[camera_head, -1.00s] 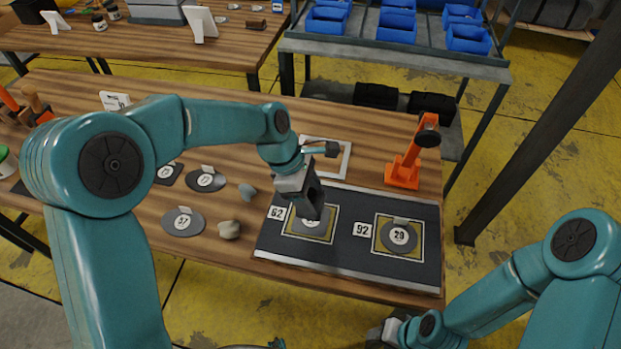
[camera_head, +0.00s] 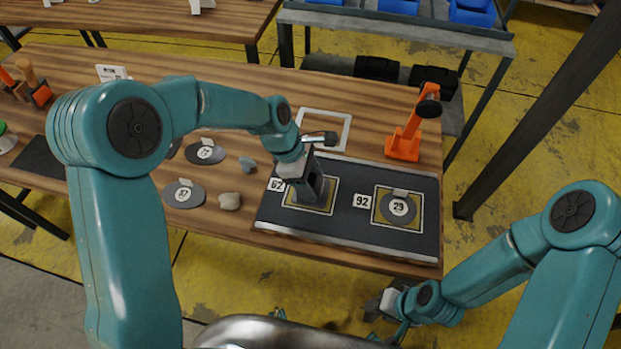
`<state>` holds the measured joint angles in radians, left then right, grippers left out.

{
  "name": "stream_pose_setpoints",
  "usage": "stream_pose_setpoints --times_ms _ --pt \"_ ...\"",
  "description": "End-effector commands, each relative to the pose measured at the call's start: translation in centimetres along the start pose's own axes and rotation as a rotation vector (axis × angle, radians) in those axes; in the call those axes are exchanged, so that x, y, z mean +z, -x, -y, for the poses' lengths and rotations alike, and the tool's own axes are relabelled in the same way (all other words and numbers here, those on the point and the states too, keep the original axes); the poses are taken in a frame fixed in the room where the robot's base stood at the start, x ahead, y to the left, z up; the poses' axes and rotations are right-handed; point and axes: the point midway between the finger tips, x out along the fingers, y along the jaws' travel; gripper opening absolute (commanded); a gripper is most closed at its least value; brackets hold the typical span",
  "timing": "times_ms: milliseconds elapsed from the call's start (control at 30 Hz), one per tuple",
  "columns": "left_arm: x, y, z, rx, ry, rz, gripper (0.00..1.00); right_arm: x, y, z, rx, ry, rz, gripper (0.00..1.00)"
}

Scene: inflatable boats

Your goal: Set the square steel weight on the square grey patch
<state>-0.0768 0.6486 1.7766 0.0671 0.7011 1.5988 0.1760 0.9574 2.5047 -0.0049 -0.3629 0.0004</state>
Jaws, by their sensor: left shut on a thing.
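My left gripper (camera_head: 316,198) is shut at the left square of the dark mat, beside the 62 tag. It holds a dark grey piece (camera_head: 312,211), which seems to be the square steel weight. The fingers hide most of its outline, and I cannot tell whether it rests on the surface below. That left square (camera_head: 332,186) has a pale outline; its middle is covered. The right square (camera_head: 379,217) carries a round grey disc (camera_head: 398,208) marked 29. My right gripper (camera_head: 388,307) is low at the bottom, off the table; its fingers are unclear.
An orange stand (camera_head: 404,143) rises at the table's right end. A white square frame (camera_head: 346,132) lies behind the mat (camera_head: 352,238). Grey discs (camera_head: 184,194) and small stones (camera_head: 230,201) lie to the left. A dark pillar (camera_head: 535,115) stands at right.

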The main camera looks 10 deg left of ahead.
Motion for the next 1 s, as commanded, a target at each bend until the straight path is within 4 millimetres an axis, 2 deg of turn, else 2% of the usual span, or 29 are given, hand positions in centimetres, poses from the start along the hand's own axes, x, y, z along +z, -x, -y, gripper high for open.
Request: stream_pose_setpoints --times_ms 67,100,167,433,567,900,1000 --pt "-0.3 -0.9 0.5 -0.019 0.004 -0.002 0.0 0.0 -0.3 -0.1 0.0 0.0 0.0 0.43" --pt "-0.4 -1.0 0.6 -0.024 0.004 -0.003 0.66 0.0 -0.3 -0.1 0.0 0.0 0.0 0.43" --pt "-0.4 -1.0 0.6 -0.023 0.004 -0.003 0.85 0.0 -0.2 -0.1 0.0 0.0 0.0 0.43" --pt "-0.3 -0.6 0.2 -0.008 0.003 -0.002 0.85 0.0 -0.1 -0.1 0.0 0.0 0.0 0.43" --pt "0.1 0.8 -0.1 0.003 0.003 -0.001 0.85 0.0 0.3 0.1 0.0 0.0 0.0 0.43" --pt "0.1 8.4 -0.1 0.001 0.003 -0.001 0.85 0.0 0.1 0.0 0.0 0.0 0.0 0.43" --pt "0.1 10.2 0.0 -0.003 0.003 -0.001 0.85 0.0 0.1 0.0 0.0 0.0 0.0 0.43"
